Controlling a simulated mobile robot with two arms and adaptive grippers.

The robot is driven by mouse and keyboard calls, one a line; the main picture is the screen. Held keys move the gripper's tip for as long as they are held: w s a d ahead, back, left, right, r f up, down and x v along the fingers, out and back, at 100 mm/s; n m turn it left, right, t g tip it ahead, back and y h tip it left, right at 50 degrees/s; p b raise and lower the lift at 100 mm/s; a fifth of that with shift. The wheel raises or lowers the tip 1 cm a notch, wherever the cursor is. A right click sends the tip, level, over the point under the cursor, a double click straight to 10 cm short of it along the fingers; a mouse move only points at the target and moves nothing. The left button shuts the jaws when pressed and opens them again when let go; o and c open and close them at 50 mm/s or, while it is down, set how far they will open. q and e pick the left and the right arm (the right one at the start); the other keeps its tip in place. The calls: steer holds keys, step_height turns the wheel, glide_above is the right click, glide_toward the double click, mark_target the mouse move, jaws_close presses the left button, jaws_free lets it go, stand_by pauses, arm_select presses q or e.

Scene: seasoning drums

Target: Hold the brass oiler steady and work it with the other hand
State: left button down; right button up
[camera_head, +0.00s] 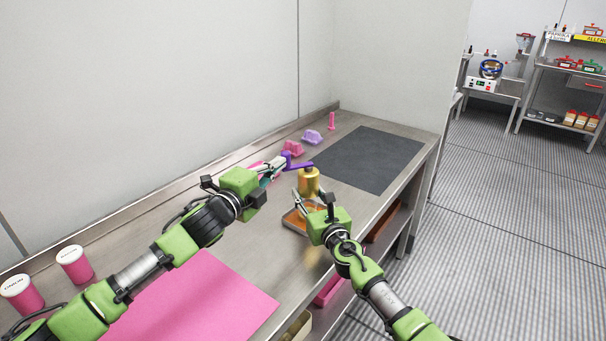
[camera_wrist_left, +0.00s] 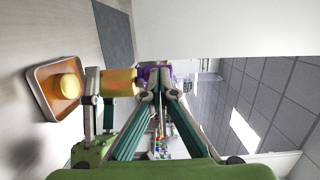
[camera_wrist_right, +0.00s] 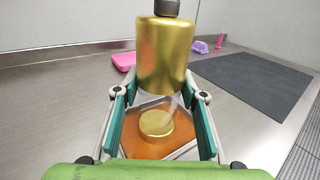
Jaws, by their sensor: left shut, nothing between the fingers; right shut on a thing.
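The brass oiler (camera_head: 309,181) is a gold cylinder with a dark neck and a purple lever (camera_head: 297,164) on top that points left. It is upright in my right gripper (camera_head: 308,196), which is shut on its body; the right wrist view shows the oiler (camera_wrist_right: 165,55) between the fingers. It hangs above a tray (camera_wrist_left: 38,76) of orange liquid with a short brass disc (camera_wrist_right: 157,123) in it. My left gripper (camera_head: 282,163) is shut and empty, close beside the lever's end. In the left wrist view the purple lever (camera_wrist_left: 155,71) is by its fingertips; contact cannot be told.
A dark mat (camera_head: 370,158) lies at the right of the steel table. Pink and purple blocks (camera_head: 312,137) and a pink peg (camera_head: 332,121) stand along the back. A pink mat (camera_head: 205,300) and two pink jars (camera_head: 76,265) are at the near left. A wall is behind.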

arm_select(q)
steer(key=shift+s, duration=0.1)
stand_by(0.3)
steer(key=s+a, duration=0.8)
steer(key=shift+s, duration=0.15)
stand_by(0.3)
arm_select(e)
steer(key=o, duration=1.5)
